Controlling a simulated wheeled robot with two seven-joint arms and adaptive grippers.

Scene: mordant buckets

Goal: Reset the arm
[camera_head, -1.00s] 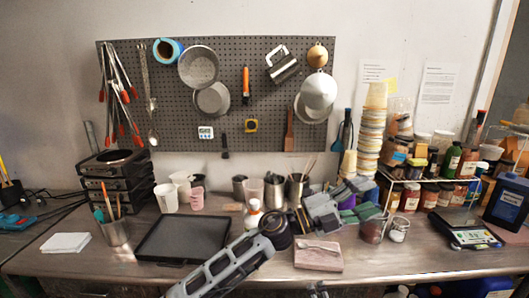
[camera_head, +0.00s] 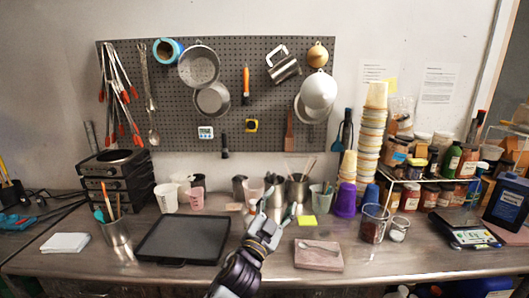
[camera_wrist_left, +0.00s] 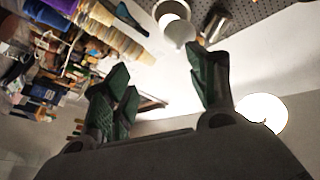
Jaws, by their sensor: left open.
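My left gripper (camera_head: 275,205) is open and empty over the middle of the steel table. Its fingers point up and away, in front of the cups at the back. In the left wrist view my left gripper (camera_wrist_left: 158,78) shows dark green finger pads spread wide with nothing between them. That view is tilted and looks toward the wall and the stacked cups (camera_wrist_left: 115,40). My right gripper is not in view.
A black tray (camera_head: 183,240) lies left of my left arm. A pink slab (camera_head: 318,258) with a spoon on it lies to the right. Metal cups (camera_head: 298,190), a purple cup (camera_head: 345,200) and a glass beaker (camera_head: 374,224) stand behind and right. The table's front edge is mostly clear.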

